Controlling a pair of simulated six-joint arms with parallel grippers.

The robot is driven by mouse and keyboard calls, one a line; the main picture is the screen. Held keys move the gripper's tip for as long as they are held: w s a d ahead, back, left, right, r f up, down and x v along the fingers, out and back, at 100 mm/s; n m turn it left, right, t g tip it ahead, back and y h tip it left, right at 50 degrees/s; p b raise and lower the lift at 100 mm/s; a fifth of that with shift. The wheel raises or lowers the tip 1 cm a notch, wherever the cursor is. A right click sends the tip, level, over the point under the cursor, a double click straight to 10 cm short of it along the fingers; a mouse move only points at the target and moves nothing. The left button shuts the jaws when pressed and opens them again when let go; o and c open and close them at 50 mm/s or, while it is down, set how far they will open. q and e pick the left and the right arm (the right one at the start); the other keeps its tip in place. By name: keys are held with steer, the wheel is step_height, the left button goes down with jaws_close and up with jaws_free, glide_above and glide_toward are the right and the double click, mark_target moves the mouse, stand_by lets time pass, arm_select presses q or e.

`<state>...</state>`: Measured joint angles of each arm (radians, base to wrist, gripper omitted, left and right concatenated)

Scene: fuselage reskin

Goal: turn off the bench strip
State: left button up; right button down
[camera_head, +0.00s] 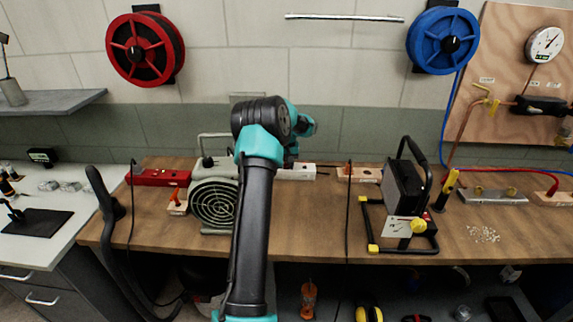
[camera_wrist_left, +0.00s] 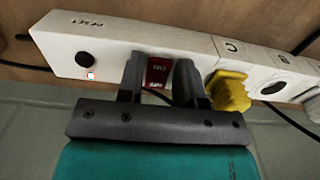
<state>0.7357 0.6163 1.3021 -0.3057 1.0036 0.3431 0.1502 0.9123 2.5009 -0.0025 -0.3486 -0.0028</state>
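The bench strip is a long white power strip (camera_wrist_left: 215,62) with a black round button (camera_wrist_left: 83,59), a small lit indicator (camera_wrist_left: 91,75) and a red rocker switch (camera_wrist_left: 158,70). A yellow plug (camera_wrist_left: 229,91) sits in it beside the switch. In the head view, part of the white strip (camera_head: 298,172) shows at the back of the bench; my arm hides some of it. My left gripper (camera_wrist_left: 160,62) has its two fingers apart, one on each side of the red switch in the picture. I cannot tell whether they touch the strip. My right gripper is not in view.
A grey-green fan unit (camera_head: 212,205) stands left of my arm, and a black work lamp (camera_head: 403,195) on a frame stands right. A red strip (camera_head: 157,177) lies at the bench's left. Bare wooden bench (camera_head: 305,220) lies between arm and lamp.

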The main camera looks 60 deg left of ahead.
arm_select(q)
steer(key=c, duration=0.5)
steer(key=shift+c, duration=0.2)
steer(key=shift+a, duration=0.1)
steer(key=shift+w+a+r+g+h, duration=0.1)
steer(key=shift+g+h, duration=0.35)
steer(key=shift+h, duration=0.15)
steer(key=shift+w+a+r+g+h, duration=0.1)
steer(key=shift+g+h, duration=0.35)
steer(key=shift+h, duration=0.15)
steer(key=o, duration=0.9)
steer(key=shift+v, duration=6)
